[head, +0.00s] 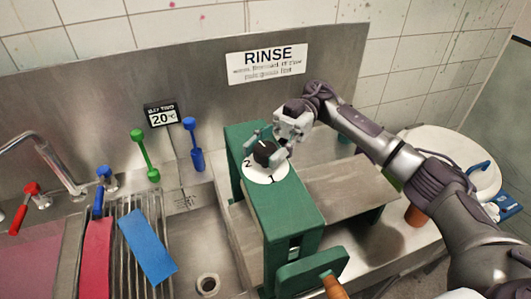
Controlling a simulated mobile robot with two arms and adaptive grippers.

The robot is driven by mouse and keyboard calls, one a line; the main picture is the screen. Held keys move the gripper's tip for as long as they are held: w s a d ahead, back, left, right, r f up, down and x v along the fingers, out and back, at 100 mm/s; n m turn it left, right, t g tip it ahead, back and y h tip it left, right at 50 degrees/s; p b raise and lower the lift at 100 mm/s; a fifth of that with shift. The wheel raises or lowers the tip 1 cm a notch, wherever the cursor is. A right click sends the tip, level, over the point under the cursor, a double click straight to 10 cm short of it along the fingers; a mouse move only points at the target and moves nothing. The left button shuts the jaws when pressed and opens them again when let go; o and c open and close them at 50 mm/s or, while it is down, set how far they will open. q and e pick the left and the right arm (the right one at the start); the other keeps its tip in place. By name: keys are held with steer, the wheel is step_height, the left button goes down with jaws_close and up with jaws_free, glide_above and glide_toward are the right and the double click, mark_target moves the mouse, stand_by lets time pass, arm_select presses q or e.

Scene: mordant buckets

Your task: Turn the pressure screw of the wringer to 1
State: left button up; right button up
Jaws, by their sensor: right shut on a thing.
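The green wringer (297,213) stands in the middle of the steel counter, with a wooden crank handle (335,288) at its front. On its top is a white dial (265,174) marked 2 at the left and 1 at the front. The black pressure screw (265,151) sits on the dial; which number it points to cannot be told. My right gripper (281,148) comes from the upper right and is shut on the pressure screw, its fingers partly hiding the screw's right side. My left gripper is not in view.
A sink with a drain (208,284) and a rack holding red (95,258) and blue cloth (147,246) lies left of the wringer. Green (145,155) and blue (194,145) tools stand behind. A white lidded bucket (455,160) is at the right.

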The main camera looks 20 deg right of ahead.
mark_target(266, 147)
steer(key=shift+n+g+h, duration=0.4)
steer(key=shift+g, duration=0.1)
steer(key=o, duration=1.2)
steer(key=shift+c, duration=0.2)
step_height(266, 147, up, 10)
steer(key=shift+f, duration=0.1)
